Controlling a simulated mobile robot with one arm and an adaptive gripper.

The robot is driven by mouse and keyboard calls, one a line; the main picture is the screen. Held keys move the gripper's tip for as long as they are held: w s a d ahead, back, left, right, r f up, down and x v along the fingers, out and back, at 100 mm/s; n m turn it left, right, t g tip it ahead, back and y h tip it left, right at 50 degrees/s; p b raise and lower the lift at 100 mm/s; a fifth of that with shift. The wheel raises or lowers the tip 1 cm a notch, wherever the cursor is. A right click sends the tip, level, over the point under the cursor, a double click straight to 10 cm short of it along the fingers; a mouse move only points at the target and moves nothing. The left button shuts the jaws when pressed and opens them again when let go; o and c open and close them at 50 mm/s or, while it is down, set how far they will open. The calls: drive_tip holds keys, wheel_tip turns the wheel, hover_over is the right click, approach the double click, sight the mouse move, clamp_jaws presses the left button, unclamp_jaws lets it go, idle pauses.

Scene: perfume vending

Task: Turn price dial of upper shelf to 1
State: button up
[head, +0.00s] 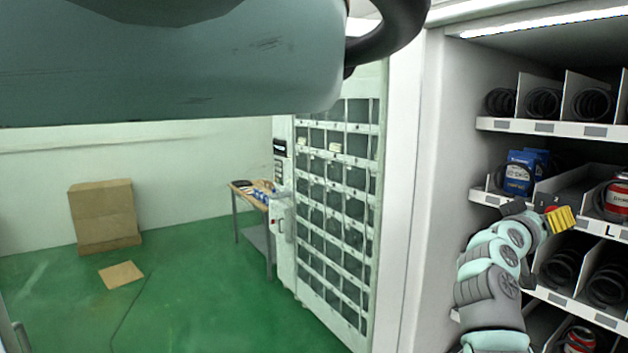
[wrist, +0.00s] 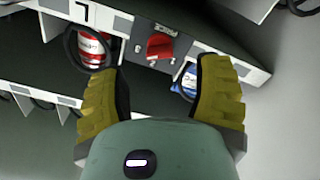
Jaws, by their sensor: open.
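The red price dial (wrist: 160,46) sits on the front edge of the shelf that holds the blue box and the red can. In the wrist view it is ahead of my gripper (wrist: 158,74), roughly centred between the two yellow fingers. My gripper is open and empty, with the dial apart from both fingers. In the head view my gripper (head: 545,213) is at this shelf edge (head: 482,195) and largely covers the dial. Small marks surround the dial, but I cannot read its setting.
A blue box (head: 518,175) and a red can (head: 615,198) stand on this shelf. A shelf with black coils (head: 541,103) is above, and more coils (head: 563,268) are below. The cabinet's white side wall (head: 420,180) is left of my arm.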

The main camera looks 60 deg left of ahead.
drive_tip(key=shift+w+d+p, duration=0.15)
drive_tip(key=shift+w+p, duration=0.85)
drive_tip(key=shift+w, duration=1.75)
drive_tip(key=shift+c, duration=0.2)
clamp_jaws()
